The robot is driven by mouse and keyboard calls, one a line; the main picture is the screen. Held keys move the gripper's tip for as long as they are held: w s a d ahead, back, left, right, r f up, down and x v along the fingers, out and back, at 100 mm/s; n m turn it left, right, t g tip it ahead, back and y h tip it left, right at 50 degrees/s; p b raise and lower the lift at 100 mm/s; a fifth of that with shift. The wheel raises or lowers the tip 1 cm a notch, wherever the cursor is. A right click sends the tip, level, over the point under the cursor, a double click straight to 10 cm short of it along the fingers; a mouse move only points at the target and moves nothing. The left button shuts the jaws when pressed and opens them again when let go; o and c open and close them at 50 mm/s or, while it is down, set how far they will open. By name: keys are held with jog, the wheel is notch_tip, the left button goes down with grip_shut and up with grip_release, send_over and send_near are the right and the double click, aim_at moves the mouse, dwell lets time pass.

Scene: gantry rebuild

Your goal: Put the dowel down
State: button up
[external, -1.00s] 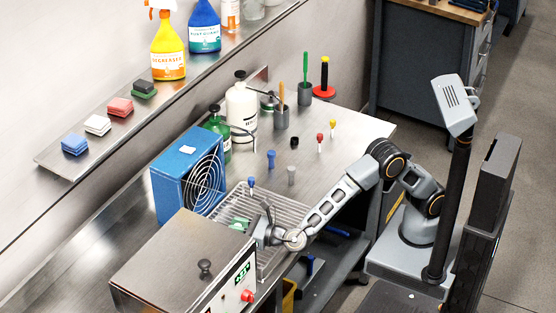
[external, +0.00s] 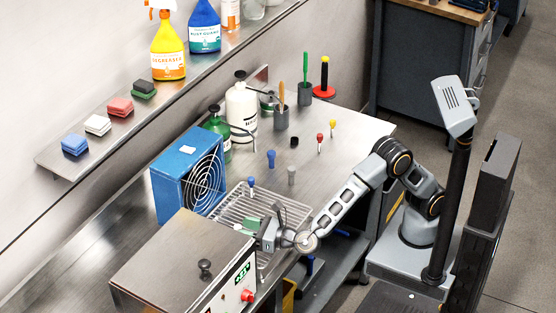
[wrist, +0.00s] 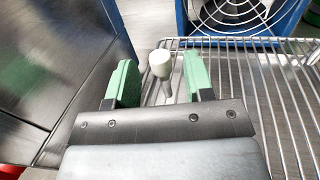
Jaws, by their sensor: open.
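A short pale cylinder (wrist: 160,63), which looks like the dowel, shows in the wrist view between and just beyond my green fingertips, with a narrow grey stem or shadow below it. My gripper (wrist: 159,82) is open, with a gap between each finger and the cylinder. In the external view my gripper (external: 252,224) is low over the near-left part of the wire rack (external: 285,208), beside the steel box. The cylinder cannot be made out there. I cannot tell exactly what it rests on.
The steel box (external: 190,262) with a red knob stands close to the left of my gripper. A blue fan (external: 183,177) stands behind the rack. The right part of the rack is clear.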

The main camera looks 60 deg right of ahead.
jog(key=v, duration=0.9)
jog(key=shift+b, duration=0.35)
